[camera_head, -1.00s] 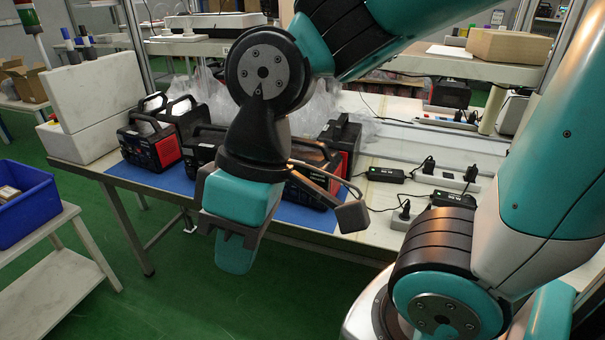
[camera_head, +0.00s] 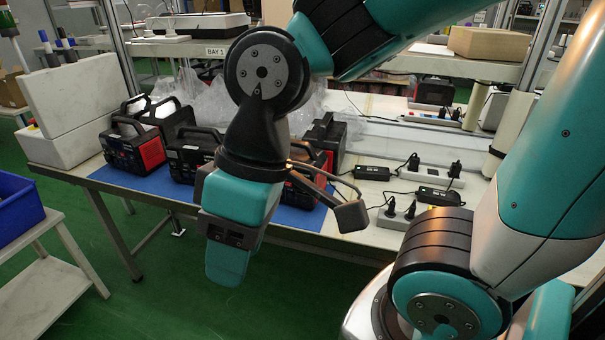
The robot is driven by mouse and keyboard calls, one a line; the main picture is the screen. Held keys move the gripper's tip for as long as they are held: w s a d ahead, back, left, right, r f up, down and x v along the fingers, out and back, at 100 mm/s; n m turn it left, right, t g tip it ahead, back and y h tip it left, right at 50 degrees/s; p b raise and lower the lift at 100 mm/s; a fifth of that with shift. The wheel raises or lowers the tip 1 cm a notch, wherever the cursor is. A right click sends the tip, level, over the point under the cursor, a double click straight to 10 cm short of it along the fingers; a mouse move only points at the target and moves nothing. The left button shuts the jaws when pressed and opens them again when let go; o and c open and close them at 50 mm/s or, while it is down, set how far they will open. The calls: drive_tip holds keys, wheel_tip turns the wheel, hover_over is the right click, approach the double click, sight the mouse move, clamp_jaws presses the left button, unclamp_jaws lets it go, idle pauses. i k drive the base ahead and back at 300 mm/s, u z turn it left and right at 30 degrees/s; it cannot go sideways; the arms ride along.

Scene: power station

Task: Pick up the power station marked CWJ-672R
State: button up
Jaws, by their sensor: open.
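Several black and red power stations stand on a blue mat (camera_head: 290,217) on the workbench. One power station (camera_head: 133,146) with a top handle stands at the left end of the mat. Another black one (camera_head: 176,118) is behind it, one (camera_head: 190,155) is right of it, and one (camera_head: 328,140) is partly behind my arm. The markings are too small to read, so I cannot tell which is CWJ-672R. My gripper (camera_head: 230,262) hangs in front of the bench's front edge, apart from the power stations. It is open and empty, its fingers partly hidden.
White foam blocks (camera_head: 85,100) stand at the bench's left end. Chargers (camera_head: 372,173) and power strips with cables lie on the right. A shelf marked BAY 1 (camera_head: 185,50) crosses behind. A blue bin (camera_head: 18,212) sits on a cart at left.

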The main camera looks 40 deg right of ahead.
sight(301, 151)
drive_tip(key=z, duration=0.5)
drive_tip(key=k, duration=1.25)
drive_tip(key=u, duration=0.05)
drive_tip(key=i, duration=0.5)
drive_tip(key=u, duration=0.8)
drive_tip(key=i, duration=1.3)
drive_tip(key=z, duration=0.85)
drive_tip(key=i, duration=0.4)
drive_tip(key=z, duration=0.4)
